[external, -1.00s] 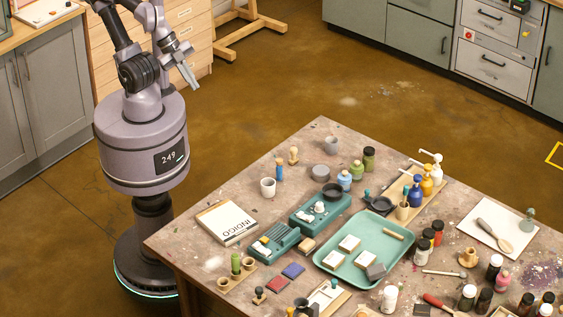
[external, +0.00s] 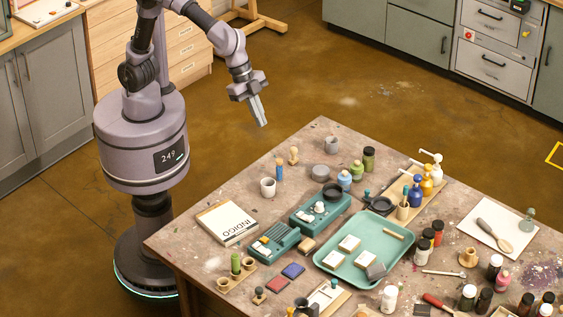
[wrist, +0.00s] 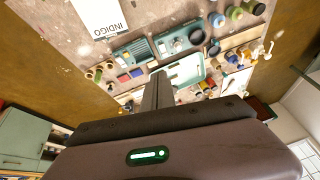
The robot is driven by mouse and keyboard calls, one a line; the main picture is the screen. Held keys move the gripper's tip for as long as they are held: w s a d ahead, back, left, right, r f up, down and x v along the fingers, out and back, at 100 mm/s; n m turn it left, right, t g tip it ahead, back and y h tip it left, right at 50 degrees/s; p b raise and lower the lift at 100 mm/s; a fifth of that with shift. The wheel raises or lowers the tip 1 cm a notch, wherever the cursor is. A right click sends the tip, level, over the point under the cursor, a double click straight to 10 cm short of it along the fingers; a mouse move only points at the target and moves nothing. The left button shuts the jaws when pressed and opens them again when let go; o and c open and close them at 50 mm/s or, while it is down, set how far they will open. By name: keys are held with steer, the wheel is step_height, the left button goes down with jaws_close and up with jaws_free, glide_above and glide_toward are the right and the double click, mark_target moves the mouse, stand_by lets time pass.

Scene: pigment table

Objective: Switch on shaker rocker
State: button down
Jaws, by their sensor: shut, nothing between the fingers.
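Two teal devices stand on the table. One (external: 306,222) has a black round dish and white knobs on top, and it also shows in the wrist view (wrist: 172,50). My gripper (external: 264,124) is shut and empty, pointing down in the air beyond the table's far left edge. It touches nothing. In the wrist view its fingers (wrist: 157,76) are together.
The INDIGO book (external: 226,223) lies left of the devices. A white cup (external: 268,187) and small bottles stand behind them. A teal tray (external: 384,226) with pale blocks is to their right. Pump bottles (external: 416,193) stand farther right. Air above the table is clear.

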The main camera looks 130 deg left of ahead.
mark_target(310, 218)
steer(key=w+a+f+n, duration=0.1)
steer(key=w+a+f, duration=0.1)
steer(key=w+f, duration=1.1)
steer(key=shift+a+f+n+g+h, duration=0.3)
steer(key=shift+f+n, duration=0.1)
steer(key=shift+f, duration=0.25)
steer(key=shift+s+f, duration=0.1)
steer(key=b+x, duration=0.1)
steer(key=x, duration=0.3)
steer(key=b+x, duration=0.2)
steer(key=x, duration=0.3)
steer(key=b+x, duration=0.2)
steer(key=x, duration=0.2)
steer(key=shift+s+f, duration=0.25)
steer(key=shift+f, duration=0.25)
steer(key=shift+w+f, duration=0.15)
steer(key=shift+f, duration=0.15)
steer(key=shift+s+r, duration=0.2)
steer(key=shift+s, duration=0.55)
